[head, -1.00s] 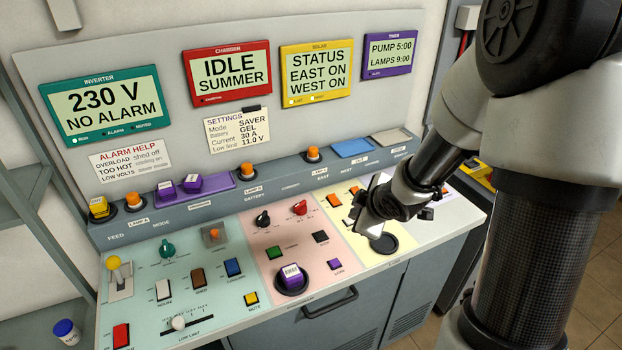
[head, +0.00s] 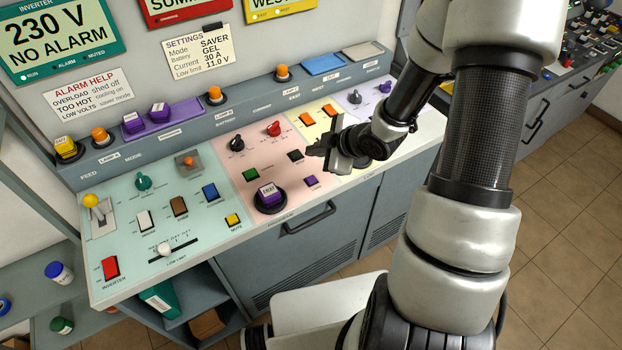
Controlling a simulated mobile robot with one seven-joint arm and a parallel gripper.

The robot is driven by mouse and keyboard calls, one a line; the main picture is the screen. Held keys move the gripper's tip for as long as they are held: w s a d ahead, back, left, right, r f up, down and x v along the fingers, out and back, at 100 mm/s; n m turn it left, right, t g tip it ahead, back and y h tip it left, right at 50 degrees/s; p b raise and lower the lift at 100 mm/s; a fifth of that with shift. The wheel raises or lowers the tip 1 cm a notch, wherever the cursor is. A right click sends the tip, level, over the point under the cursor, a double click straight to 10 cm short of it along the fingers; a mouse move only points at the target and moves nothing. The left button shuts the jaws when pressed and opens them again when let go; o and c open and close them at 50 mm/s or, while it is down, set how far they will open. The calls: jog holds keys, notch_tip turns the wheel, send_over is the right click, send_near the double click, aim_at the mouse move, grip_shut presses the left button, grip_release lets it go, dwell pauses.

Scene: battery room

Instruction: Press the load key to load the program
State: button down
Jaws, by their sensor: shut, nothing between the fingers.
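The pink charger section of the sloped panel (head: 253,154) holds a green key (head: 251,175), a black key (head: 295,156) and a small purple key (head: 311,181). Their labels are too small to read surely, so I cannot tell which is the load key. A purple program cube (head: 269,194) sits in a round black socket at the front of this section. My gripper (head: 312,151) is shut and empty. In the picture it is just right of the black key and above the purple key, apparently over the panel. Its exact height is unclear.
Two purple cubes (head: 159,110) stand on a purple pad (head: 189,116) on the rear ledge. A black knob (head: 236,144) and a red knob (head: 273,129) stand behind the keys. My arm hides part of the yellow section. A drawer handle (head: 310,219) is below the panel.

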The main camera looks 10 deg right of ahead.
jog(key=shift+f+b, duration=3.05)
jog(key=shift+f, duration=0.95)
jog(key=shift+f+b, duration=0.45)
jog(key=shift+b, duration=0.05)
jog(key=shift+f+b, duration=0.45)
jog(key=shift+r+p, duration=0.75)
jog(key=shift+r, duration=0.1)
notch_tip(320, 180, up, 5)
jog(key=p, duration=0.4)
